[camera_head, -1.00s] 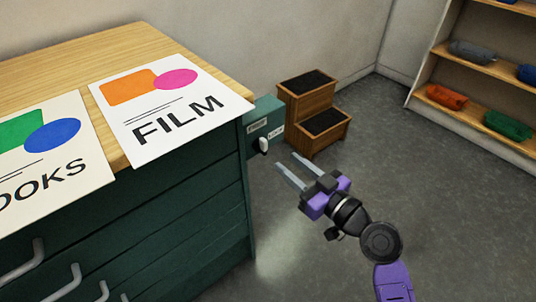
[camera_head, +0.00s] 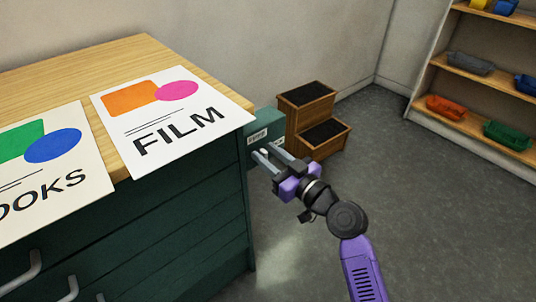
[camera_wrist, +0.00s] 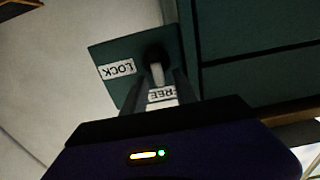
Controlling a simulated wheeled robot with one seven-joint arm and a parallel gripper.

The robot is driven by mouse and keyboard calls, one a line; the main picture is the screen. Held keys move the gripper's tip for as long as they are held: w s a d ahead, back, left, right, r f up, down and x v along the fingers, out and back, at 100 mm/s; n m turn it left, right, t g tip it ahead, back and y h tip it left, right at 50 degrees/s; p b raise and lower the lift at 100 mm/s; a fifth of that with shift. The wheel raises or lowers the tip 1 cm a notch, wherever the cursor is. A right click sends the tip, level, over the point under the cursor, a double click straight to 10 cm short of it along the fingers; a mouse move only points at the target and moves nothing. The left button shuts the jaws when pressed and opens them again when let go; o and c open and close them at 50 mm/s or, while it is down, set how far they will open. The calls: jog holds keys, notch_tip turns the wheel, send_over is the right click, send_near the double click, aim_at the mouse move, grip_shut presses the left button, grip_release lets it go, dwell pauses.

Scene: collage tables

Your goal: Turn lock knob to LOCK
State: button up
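The lock knob (camera_wrist: 157,74) has a dark round base and a pale lever. It sits on a green panel (camera_head: 266,122) at the cabinet's right end. In the wrist view the lever points down toward the FREE label (camera_wrist: 162,94); the LOCK label (camera_wrist: 118,70) is left of the knob, its text upside down. My gripper (camera_head: 264,151) is at the panel, its two grey fingers spread either side of the lever. A gap seems to show between fingers and lever; contact is unclear. In the head view the fingers partly hide the knob and one label.
The green cabinet (camera_head: 190,210) has drawer handles and a wooden top with FILM (camera_head: 185,145) and BOOKS (camera_head: 70,175) sheets. Wooden steps (camera_head: 310,120) stand just behind the panel. A shelf (camera_head: 480,75) with coloured bins is far right. The floor between is clear.

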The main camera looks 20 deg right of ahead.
grip_shut()
jog(key=shift+f, duration=0.1)
